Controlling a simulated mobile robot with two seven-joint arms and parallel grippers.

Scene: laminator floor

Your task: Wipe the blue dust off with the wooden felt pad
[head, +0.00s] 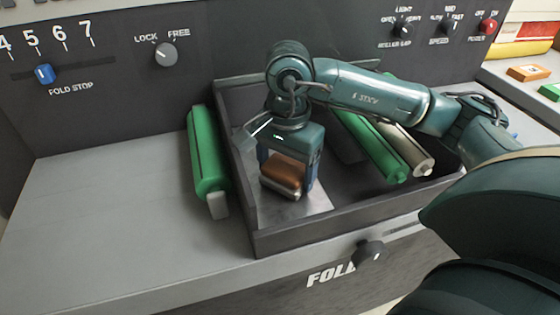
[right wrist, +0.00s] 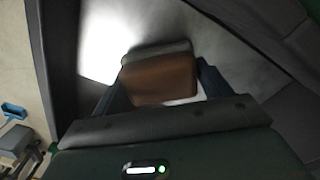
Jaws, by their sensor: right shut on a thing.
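My right gripper (head: 285,184) reaches down into the left part of the dark tray (head: 350,217). It is shut on the wooden felt pad (head: 283,173), a brown wooden block with a grey felt layer underneath. The pad is at or just above a shiny light grey surface (head: 318,206) in the tray; I cannot tell if it touches. The right wrist view shows the pad (right wrist: 163,78) between both fingers, with bright glare beside it. I make out no blue dust in either view; the pad and gripper hide part of the surface. My left gripper is not in view.
A green roller (head: 207,155) lies outside the tray's left wall. Another green roller (head: 373,147) and a pale roller (head: 412,150) lie at the tray's right, partly behind my arm. A control panel with knobs (head: 166,54) rises behind. The grey top (head: 110,210) at left is clear.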

